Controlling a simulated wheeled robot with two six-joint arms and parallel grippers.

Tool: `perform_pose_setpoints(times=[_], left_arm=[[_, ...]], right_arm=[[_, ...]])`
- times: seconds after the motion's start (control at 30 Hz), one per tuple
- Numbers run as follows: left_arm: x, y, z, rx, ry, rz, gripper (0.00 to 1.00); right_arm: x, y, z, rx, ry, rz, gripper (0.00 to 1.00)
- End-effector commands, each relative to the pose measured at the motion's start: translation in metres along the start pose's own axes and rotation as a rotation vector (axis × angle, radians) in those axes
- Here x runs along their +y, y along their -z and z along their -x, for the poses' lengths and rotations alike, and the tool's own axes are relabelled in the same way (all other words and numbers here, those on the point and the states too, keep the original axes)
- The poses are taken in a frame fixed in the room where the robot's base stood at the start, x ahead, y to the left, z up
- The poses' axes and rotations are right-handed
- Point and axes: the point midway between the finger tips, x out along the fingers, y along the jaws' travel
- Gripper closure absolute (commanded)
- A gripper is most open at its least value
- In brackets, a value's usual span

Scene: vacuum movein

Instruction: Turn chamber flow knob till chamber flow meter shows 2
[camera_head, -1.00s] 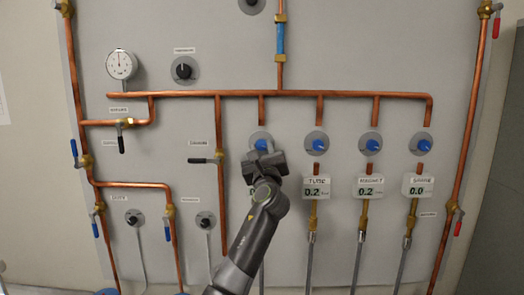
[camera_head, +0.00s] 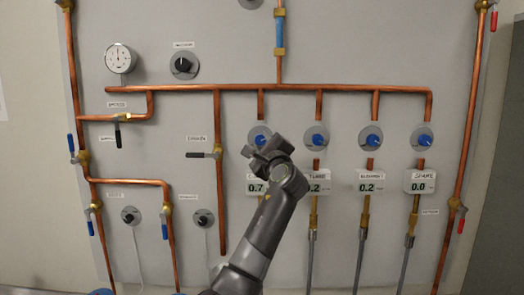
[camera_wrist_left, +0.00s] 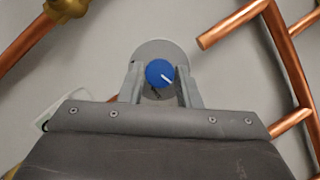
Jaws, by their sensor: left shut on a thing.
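The chamber flow knob (camera_head: 259,139) is the leftmost blue knob in the row on the panel, partly hidden by my gripper in the head view. My left gripper (camera_head: 263,148) is shut on this knob. In the left wrist view the blue knob (camera_wrist_left: 160,73) sits between the two fingers, with its white mark pointing to the lower right. The chamber flow meter (camera_head: 255,188) below it reads 0.7. My arm hides its right part, and only the start of its label shows. My right gripper is not in view.
Several more blue knobs continue the row, the nearest being the second knob (camera_head: 317,140). Below them, a partly hidden meter (camera_head: 320,186) ends in .2, another (camera_head: 371,185) reads 0.2 and the last (camera_head: 420,183) reads 0.0. Copper pipes and a black-handled valve (camera_head: 200,155) lie left.

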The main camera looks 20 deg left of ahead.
Motion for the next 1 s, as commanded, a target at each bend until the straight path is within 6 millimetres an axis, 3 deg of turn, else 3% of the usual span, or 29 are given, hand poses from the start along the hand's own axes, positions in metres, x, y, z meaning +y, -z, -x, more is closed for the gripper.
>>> perform_pose_setpoints(times=[0.37,1.0], left_arm=[[-0.004,-0.001,0.000,0.001,-0.137,0.332,0.92],[-0.007,-0.004,-0.002,0.000,-0.371,0.894,0.92]], right_arm=[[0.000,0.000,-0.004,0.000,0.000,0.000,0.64],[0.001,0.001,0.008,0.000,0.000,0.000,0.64]])
